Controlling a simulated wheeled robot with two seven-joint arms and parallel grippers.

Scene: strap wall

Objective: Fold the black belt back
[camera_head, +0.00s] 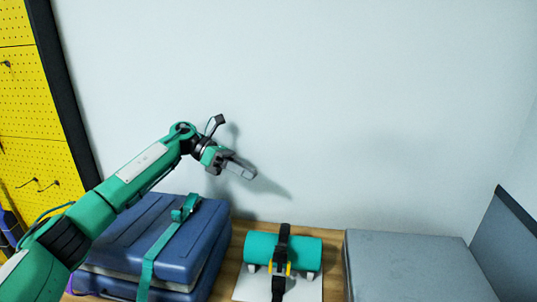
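The black belt (279,287) runs over a teal cylinder (262,248) and hangs down its front onto a white base plate (250,289). Yellow parts show beside the belt at the cylinder's lower front. My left gripper (243,168) is in the air above and to the left of the cylinder, apart from the belt, with nothing visible in it. Its fingers appear close together, but the gap between them cannot be made out. My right gripper is not in view.
A blue case (133,235) with a teal strap (165,240) stands left of the cylinder, under my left arm. A grey box (415,268) stands to the right. A yellow pegboard (35,150) is at the far left. The pale wall (350,110) is behind.

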